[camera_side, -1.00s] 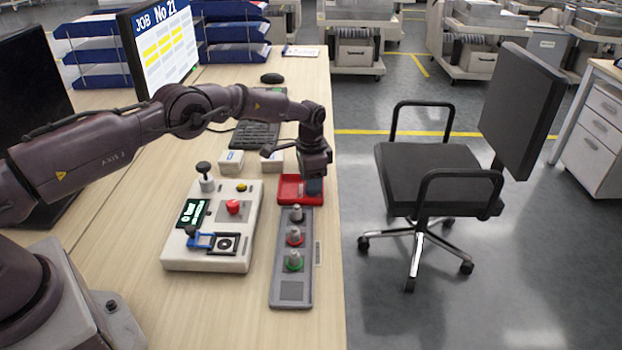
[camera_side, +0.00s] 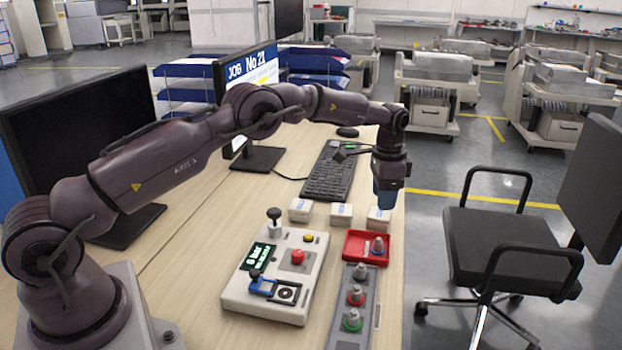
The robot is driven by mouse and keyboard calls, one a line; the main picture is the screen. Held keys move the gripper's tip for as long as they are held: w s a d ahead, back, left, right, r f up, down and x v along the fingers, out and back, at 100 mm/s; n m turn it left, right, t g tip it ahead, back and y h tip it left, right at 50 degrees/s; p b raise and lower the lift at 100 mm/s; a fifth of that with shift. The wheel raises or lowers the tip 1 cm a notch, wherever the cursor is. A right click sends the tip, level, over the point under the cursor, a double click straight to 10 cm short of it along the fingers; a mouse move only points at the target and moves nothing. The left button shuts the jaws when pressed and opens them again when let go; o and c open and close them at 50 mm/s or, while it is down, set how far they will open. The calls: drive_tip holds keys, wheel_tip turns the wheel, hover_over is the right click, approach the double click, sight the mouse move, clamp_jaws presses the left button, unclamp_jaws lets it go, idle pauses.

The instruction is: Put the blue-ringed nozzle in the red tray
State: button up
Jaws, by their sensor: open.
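The blue-ringed nozzle (camera_side: 377,246) stands in the red tray (camera_side: 350,254), in its right part. A small pale upright shape shows beside it, too small to make out. My gripper (camera_side: 386,203) is open, above and behind the tray, apart from the nozzle. Its fingers point down and look bluish. The grey nozzle rack (camera_side: 360,342) lies in front of the tray. It holds a dark-ringed nozzle (camera_side: 361,271), a red-ringed nozzle (camera_side: 355,294) and a green-ringed nozzle (camera_side: 352,320).
A white control box (camera_side: 262,301) with knobs and a red button stands left of the rack. Small white boxes (camera_side: 300,209) stand behind the tray, one below my gripper. A keyboard (camera_side: 330,172) lies further back. The table's right edge is close to the tray.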

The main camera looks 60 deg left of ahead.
drive_tip(key=s+d+r+n+t, duration=0.1)
drive_tip(key=s+d+r, duration=0.1)
drive_tip(key=s+r, duration=0.7)
drive_tip(key=s+d+r+n+t, duration=0.15)
drive_tip(key=s+r, duration=0.25)
drive_tip(key=r, duration=0.9)
drive_tip(key=s+n+t, duration=0.1)
drive_tip(key=s, duration=1.1)
drive_tip(key=s+d+f+n+t, duration=0.1)
drive_tip(key=s+n+t, duration=0.1)
drive_tip(key=s, duration=1.1)
drive_tip(key=shift+s+d, duration=0.15)
drive_tip(key=shift+d, duration=0.1)
drive_tip(key=shift+n, duration=0.25)
